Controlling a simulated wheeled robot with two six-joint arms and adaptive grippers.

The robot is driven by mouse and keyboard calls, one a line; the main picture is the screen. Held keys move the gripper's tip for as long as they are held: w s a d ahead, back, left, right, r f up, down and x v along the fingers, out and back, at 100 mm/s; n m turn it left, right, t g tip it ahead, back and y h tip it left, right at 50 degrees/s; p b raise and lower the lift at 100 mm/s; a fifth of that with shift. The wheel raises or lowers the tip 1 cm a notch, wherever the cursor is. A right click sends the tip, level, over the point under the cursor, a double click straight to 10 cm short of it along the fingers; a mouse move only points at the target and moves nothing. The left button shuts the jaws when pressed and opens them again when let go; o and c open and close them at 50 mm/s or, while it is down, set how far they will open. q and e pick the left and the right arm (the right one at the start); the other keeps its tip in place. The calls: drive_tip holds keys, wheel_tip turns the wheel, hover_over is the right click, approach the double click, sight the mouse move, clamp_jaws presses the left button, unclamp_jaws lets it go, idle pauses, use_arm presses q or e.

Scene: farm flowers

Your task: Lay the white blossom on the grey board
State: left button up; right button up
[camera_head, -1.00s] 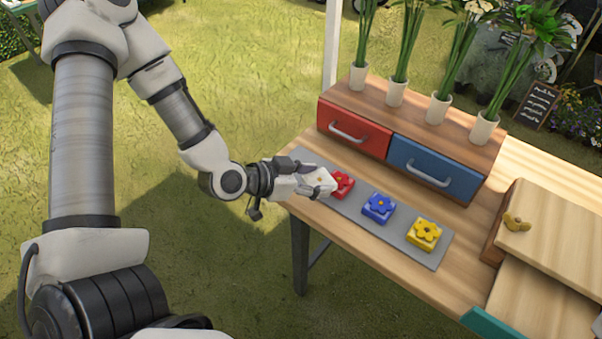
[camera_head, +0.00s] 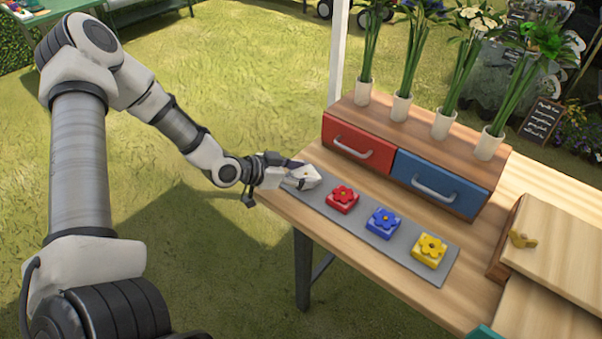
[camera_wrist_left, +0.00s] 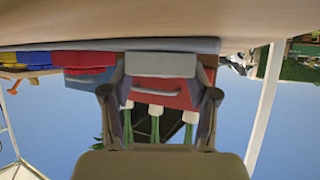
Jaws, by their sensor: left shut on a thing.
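The white blossom (camera_head: 308,176), a white block with a small yellowish centre, is between the fingers of my left gripper (camera_head: 297,178). The gripper is shut on it. They are at the far left end of the grey board (camera_head: 403,243); whether the blossom touches the board cannot be told for sure. In the left wrist view, the picture is upside down, and the white blossom (camera_wrist_left: 160,65) sits between the fingers close to the board's grey edge (camera_wrist_left: 190,45). My right gripper is not in view.
Red (camera_head: 342,199), blue (camera_head: 383,222) and yellow (camera_head: 429,250) blossoms lie in a row on the board. Behind stands a wooden unit with red (camera_head: 357,147) and blue (camera_head: 440,184) drawers, with vases on top. A wooden box (camera_head: 560,250) stands at right.

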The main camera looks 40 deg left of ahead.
use_arm(q)
drive_tip(key=o, duration=1.1)
